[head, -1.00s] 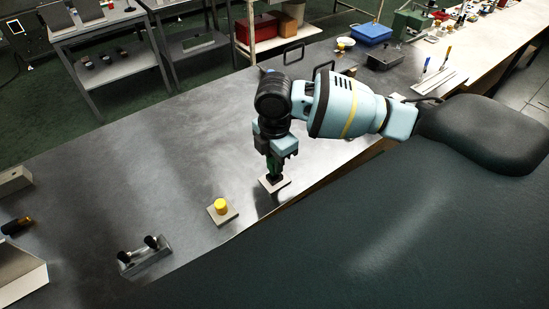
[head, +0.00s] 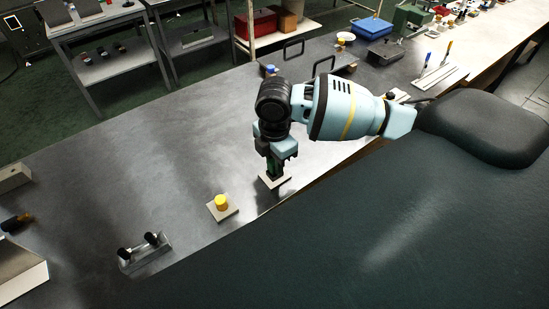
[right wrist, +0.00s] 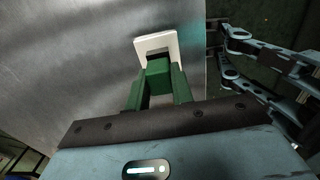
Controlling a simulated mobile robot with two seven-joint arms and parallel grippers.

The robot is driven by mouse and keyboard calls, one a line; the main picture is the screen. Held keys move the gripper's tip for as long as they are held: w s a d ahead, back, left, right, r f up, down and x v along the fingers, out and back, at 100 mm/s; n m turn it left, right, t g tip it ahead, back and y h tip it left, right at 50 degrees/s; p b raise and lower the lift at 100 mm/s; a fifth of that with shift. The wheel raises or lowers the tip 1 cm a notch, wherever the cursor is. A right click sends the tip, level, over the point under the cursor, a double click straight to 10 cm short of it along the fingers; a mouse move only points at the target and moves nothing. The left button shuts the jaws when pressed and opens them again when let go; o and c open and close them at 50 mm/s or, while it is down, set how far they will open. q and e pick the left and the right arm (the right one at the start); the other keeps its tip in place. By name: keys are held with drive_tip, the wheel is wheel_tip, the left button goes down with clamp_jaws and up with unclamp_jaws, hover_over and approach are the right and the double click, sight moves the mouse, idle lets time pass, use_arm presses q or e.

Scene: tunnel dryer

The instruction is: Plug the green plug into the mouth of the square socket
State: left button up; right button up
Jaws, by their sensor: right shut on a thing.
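My right gripper (head: 274,170) points down over the square socket (head: 275,182), a pale square plate near the table's front edge. In the right wrist view the gripper (right wrist: 158,88) is shut on the green plug (right wrist: 158,74), held between its two fingers. The plug's far end meets the dark mouth of the socket (right wrist: 172,40) in that view. I cannot tell whether its tip is inside the mouth or just above it. The fingers hide much of the plug in the head view.
A yellow round peg (head: 221,202) on a pale square base stands left of the socket. A metal bracket with black knobs (head: 145,252) lies farther left. The grey table (head: 130,165) is clear behind them. Handles and a blue box (head: 371,32) are at the back.

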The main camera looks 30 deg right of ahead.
drive_tip(key=shift+f, duration=0.2)
drive_tip(key=o, duration=1)
drive_tip(key=shift+o, duration=0.2)
wheel_tip(320, 180, up, 8)
drive_tip(key=shift+f, duration=0.1)
idle(0.4)
